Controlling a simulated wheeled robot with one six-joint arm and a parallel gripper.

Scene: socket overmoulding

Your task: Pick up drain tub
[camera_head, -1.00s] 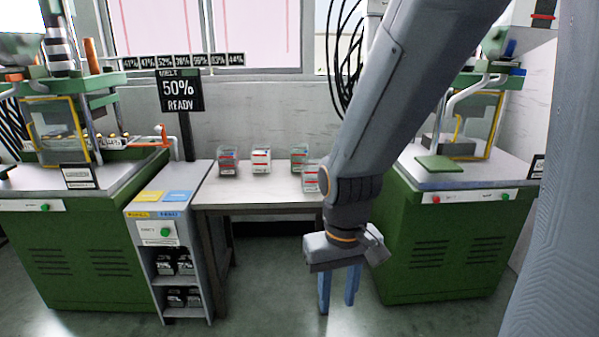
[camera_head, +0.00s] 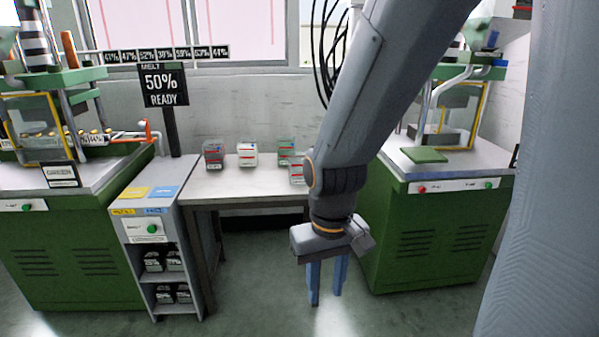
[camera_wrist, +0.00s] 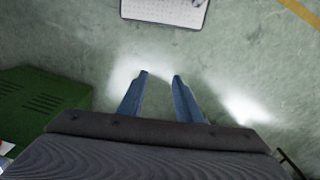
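My gripper (camera_head: 326,288) hangs in front of the table and the right green machine, with its two blue fingers pointing down. The fingers also show in the wrist view (camera_wrist: 160,77), spread apart with bare floor between them. Small labelled tubs stand on the table: a dark one (camera_head: 213,154), a white one (camera_head: 248,153), a green one (camera_head: 286,151) and a grey-white one (camera_head: 297,173) partly hidden by my arm. I cannot tell which, if any, is the drain tub. My gripper is apart from all of them.
A grey table (camera_head: 235,184) stands between two green machines, left (camera_head: 70,250) and right (camera_head: 425,235). A grey shelf unit (camera_head: 160,225) holds dark containers. A white panel or tray (camera_wrist: 165,10) shows at the wrist view's top edge. The floor below my gripper is clear.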

